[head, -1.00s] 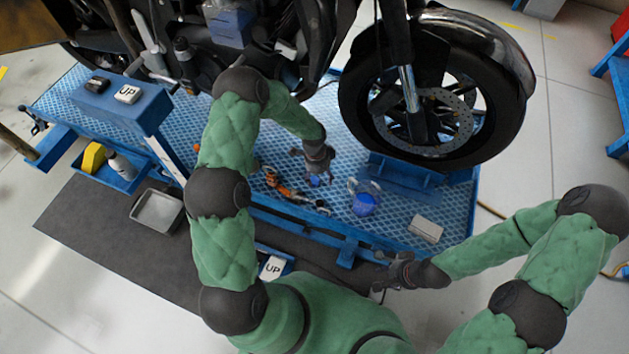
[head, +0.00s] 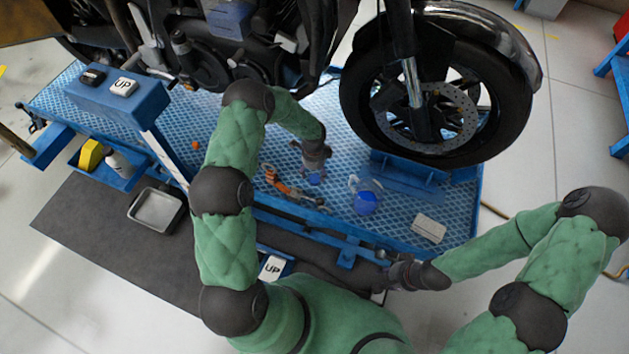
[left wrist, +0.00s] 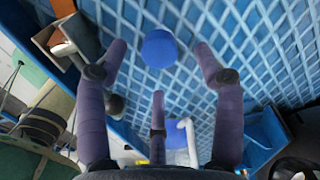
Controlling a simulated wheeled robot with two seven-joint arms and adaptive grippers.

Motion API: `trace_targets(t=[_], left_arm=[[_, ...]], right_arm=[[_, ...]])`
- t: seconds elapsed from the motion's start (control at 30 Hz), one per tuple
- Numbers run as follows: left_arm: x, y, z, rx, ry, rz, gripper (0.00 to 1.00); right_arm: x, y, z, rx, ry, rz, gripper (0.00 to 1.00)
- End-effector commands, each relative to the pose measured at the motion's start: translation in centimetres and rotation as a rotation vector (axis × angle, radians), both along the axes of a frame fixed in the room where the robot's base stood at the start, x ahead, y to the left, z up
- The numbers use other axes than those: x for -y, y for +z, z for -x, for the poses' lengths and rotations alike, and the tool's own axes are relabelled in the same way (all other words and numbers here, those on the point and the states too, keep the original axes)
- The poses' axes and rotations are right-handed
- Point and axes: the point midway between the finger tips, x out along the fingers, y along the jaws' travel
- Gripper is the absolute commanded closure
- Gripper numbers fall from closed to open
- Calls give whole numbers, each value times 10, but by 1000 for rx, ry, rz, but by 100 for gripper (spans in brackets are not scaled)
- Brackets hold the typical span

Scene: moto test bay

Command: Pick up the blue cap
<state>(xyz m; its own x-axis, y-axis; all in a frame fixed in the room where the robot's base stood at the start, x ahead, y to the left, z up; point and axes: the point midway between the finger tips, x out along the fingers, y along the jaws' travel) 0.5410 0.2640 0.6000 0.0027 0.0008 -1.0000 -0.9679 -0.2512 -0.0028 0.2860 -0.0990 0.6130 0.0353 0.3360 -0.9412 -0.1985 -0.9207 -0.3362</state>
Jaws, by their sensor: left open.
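The blue cap (left wrist: 158,49) is a small round disc on the blue lattice-patterned platform in the left wrist view. In the head view it shows as a small blue patch (head: 314,179) just below my left gripper (head: 315,165). My left gripper is open in the left wrist view (left wrist: 157,75), its dark fingers spread around a gap, with the cap near the far fingertips and not gripped. Whether a finger touches it I cannot tell. My right gripper (head: 392,270) is off the platform's front edge, and its finger opening is unclear.
A clear jug with blue liquid (head: 366,199) stands right of the cap. Orange-and-black tools (head: 285,186) lie to its left. A pale block (head: 428,228) lies near the platform's right end. The motorcycle's front wheel (head: 435,110) stands behind.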

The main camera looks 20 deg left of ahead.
Motion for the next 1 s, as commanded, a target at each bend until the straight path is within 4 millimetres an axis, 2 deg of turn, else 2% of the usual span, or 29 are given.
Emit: trace_targets(t=[0.03, 0.2, 0.47, 0.5, 0.67, 1.0], left_arm=[[2, -12, 2, -3, -1, 1, 32], [4, -34, 2, -3, 0, 1, 32], [4, -36, 1, -1, 0, 0, 32], [4, -36, 1, -1, 0, 0, 38], [4, -36, 2, -1, 1, 0, 82], [4, -36, 2, -2, 1, 1, 87]], right_arm=[[0, -8, 0, 0, 0, 0, 66], [0, -18, 0, 0, 0, 0, 66], [0, -17, 0, 0, 0, 0, 66], [0, -17, 0, 0, 0, 0, 66], [0, -17, 0, 0, 0, 0, 66], [0, -17, 0, 0, 0, 0, 66]])
